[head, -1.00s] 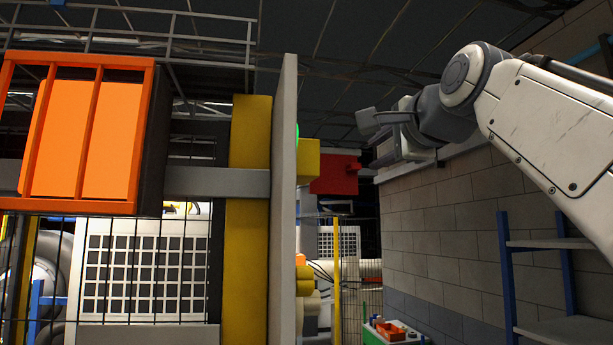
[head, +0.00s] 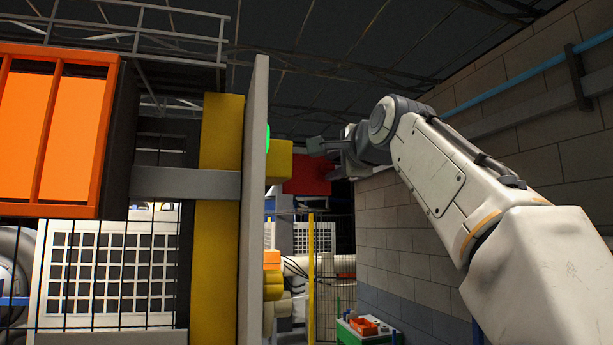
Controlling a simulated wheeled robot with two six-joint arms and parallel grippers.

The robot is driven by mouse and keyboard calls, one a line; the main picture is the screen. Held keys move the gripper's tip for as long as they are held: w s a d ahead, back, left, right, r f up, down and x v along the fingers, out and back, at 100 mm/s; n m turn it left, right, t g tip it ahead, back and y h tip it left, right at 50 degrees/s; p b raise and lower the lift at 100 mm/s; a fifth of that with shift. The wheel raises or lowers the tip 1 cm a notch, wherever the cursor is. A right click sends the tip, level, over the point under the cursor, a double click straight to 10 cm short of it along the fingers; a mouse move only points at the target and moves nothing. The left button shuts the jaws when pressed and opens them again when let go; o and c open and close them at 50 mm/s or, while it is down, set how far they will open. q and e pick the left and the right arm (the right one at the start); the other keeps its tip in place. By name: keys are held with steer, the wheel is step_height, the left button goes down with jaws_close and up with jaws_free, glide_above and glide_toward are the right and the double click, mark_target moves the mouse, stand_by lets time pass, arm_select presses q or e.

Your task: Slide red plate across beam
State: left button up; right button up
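A red block-like plate (head: 307,172) shows in the head view just right of centre, beside a yellow block (head: 279,161) on the tall grey panel. My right gripper (head: 322,147) is in front of and just above the red plate in the picture, and it hides part of the plate's upper right. I cannot tell whether they touch, or whether the fingers are open. A grey horizontal beam (head: 185,183) crosses the yellow post at left. Whether this is the task's beam is unclear. My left gripper is not in view.
A tall grey panel (head: 252,220) and a yellow post (head: 219,130) stand left of centre. An orange frame (head: 52,130) hangs at upper left. A brick wall (head: 430,230) bounds the right. A green crate (head: 362,328) with an orange bin stands low behind.

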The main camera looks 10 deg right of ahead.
jaws_close()
steer(key=shift+s+a+f, duration=0.1)
steer(key=shift+a, duration=3.35)
steer(key=shift+o, duration=0.2)
jaws_free()
steer(key=shift+d, duration=0.1)
steer(key=b, duration=0.2)
glide_toward(294, 168)
steer(key=shift+s, duration=0.5)
